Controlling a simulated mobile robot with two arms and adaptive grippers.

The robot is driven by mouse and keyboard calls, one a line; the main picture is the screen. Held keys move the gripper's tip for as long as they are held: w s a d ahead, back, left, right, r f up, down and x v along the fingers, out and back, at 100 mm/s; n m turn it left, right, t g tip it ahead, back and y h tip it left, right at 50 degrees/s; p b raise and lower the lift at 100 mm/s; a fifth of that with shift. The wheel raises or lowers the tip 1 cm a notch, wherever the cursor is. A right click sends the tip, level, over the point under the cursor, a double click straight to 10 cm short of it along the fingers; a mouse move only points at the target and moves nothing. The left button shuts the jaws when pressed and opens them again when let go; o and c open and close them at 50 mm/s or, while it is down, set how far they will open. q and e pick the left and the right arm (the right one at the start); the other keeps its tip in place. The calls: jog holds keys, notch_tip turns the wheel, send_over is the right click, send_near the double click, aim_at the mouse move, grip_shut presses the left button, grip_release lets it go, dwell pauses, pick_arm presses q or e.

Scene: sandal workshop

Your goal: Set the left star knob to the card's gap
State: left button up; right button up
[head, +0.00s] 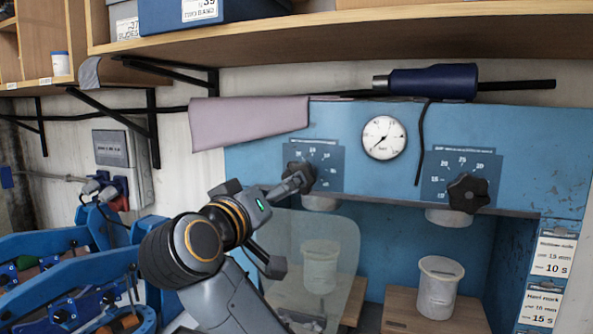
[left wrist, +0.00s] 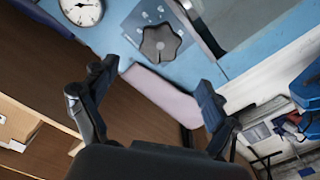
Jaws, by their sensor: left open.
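The left star knob (head: 300,174) is dark, on a dial plate at the left of a blue machine. In the left wrist view the same knob (left wrist: 160,43) sits beyond the fingers, apart from them. My left gripper (head: 288,222) is open beside and below this knob, partly covering it. In the wrist view its fingers (left wrist: 155,90) stand wide apart with nothing between them. Two cards hang at the machine's right: the upper card (head: 554,255) shows 10 s, the lower card (head: 541,308) 15 s. Their small gap lines are hard to read. My right gripper is not in view.
A second star knob (head: 468,193) is on the right, with a gauge (head: 384,137) between the knobs. A pink cloth (head: 245,122) hangs at the upper left. Pale cups (head: 439,288) stand below. A wooden shelf (head: 400,35) runs overhead; a clear shield (head: 335,238) is below the left knob.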

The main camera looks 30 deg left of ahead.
aim_at(305, 174)
pick_arm(q)
jog(key=p+x, duration=0.2)
jog(key=x, duration=0.9)
jog(key=shift+d, duration=0.1)
jog(key=shift+w, duration=0.1)
jog(key=shift+c, duration=0.8)
jog(key=c, duration=1)
